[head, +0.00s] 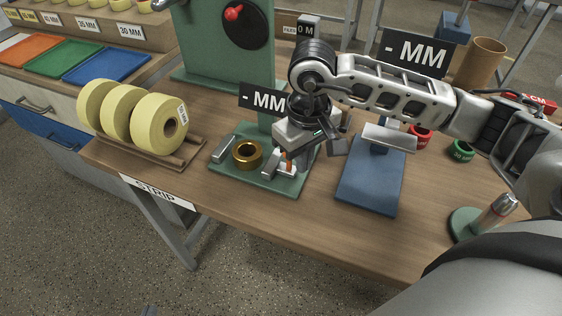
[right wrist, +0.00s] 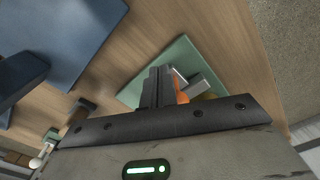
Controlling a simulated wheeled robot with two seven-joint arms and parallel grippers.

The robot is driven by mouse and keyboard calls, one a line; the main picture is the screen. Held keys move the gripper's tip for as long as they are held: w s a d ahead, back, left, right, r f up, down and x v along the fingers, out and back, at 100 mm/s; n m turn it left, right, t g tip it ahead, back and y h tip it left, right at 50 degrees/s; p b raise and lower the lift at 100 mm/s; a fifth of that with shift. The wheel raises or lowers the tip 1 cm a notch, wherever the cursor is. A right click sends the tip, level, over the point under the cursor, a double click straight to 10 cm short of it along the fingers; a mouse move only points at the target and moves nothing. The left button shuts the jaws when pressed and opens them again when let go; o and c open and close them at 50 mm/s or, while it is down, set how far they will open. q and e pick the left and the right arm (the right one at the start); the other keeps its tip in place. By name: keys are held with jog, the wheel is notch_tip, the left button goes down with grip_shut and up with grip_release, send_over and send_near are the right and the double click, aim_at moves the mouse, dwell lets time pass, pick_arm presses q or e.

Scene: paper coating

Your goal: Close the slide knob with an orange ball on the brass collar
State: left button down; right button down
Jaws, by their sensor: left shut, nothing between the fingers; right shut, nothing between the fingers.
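A brass collar (head: 247,154) sits on a green base plate (head: 273,185) on the wooden table, between two silver blocks. An orange piece, apparently the slide knob's ball (head: 289,159), shows beside the right-hand block, mostly hidden by my right gripper (head: 283,157). In the right wrist view the dark fingers (right wrist: 158,87) are shut and empty, with the orange piece (right wrist: 181,87) just right of them. I cannot tell whether they touch it. The knob's slide position is hidden. My left gripper is not in view.
Yellow tape rolls (head: 158,122) stand on a wooden rack at the left. A green upright (head: 220,50) rises behind the plate. A blue stand (head: 368,185) is right of the plate. Red and green rings lie further right. Bare table lies in front of the plate.

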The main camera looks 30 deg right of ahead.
jog(key=shift+w+a+b, duration=0.6)
jog(key=shift+w+a, duration=0.5)
jog(key=shift+w, duration=0.2)
jog(key=shift+r, duration=0.1)
jog(key=shift+s+d+r+p, duration=0.2)
jog(key=shift+s+r, duration=0.05)
jog(key=shift+r, duration=0.45)
jog(key=shift+s+d+r+p, duration=0.2)
jog(key=shift+r, duration=0.5)
notch_tip(320, 180, up, 16)
jog(key=shift+f, duration=0.2)
